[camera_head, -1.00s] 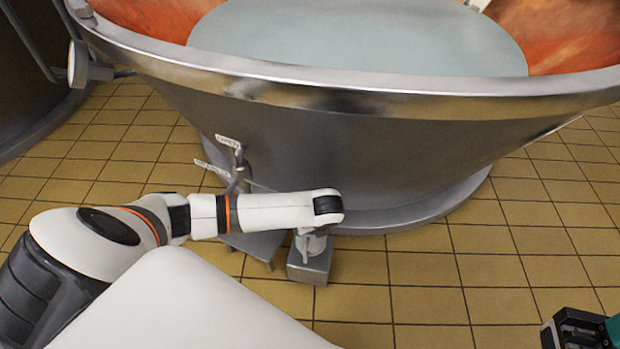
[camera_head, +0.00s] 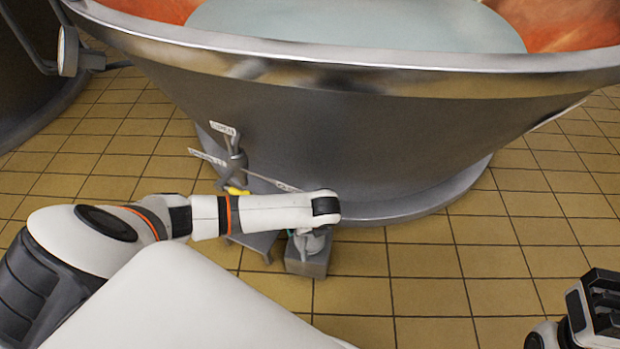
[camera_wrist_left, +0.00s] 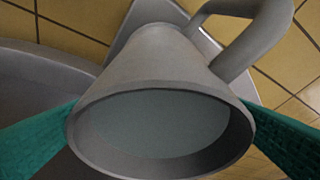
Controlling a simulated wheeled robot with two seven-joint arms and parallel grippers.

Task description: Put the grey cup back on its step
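The grey cup (camera_wrist_left: 160,65) is upright in the left wrist view, with its wide mouth towards the camera, pale liquid inside and its handle at upper right. The teal fingers of my left gripper (camera_wrist_left: 165,125) press against both its sides. In the head view the cup (camera_head: 316,241) shows below the end of my left arm, at the small grey step (camera_head: 307,264). I cannot tell whether its base touches the step; a grey surface (camera_wrist_left: 240,85) lies behind it in the wrist view. My right gripper (camera_head: 604,302) is at the lower right edge, away from the cup; its finger gap is unclear.
A large steel-rimmed copper vat (camera_head: 340,140) with pale liquid fills the upper head view. A valve (camera_head: 235,167) with labelled rods and a yellow part (camera_head: 236,190) is left of the step. A grey plate (camera_head: 255,244) is beside the step. Tiled floor (camera_head: 440,285) is clear to the right.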

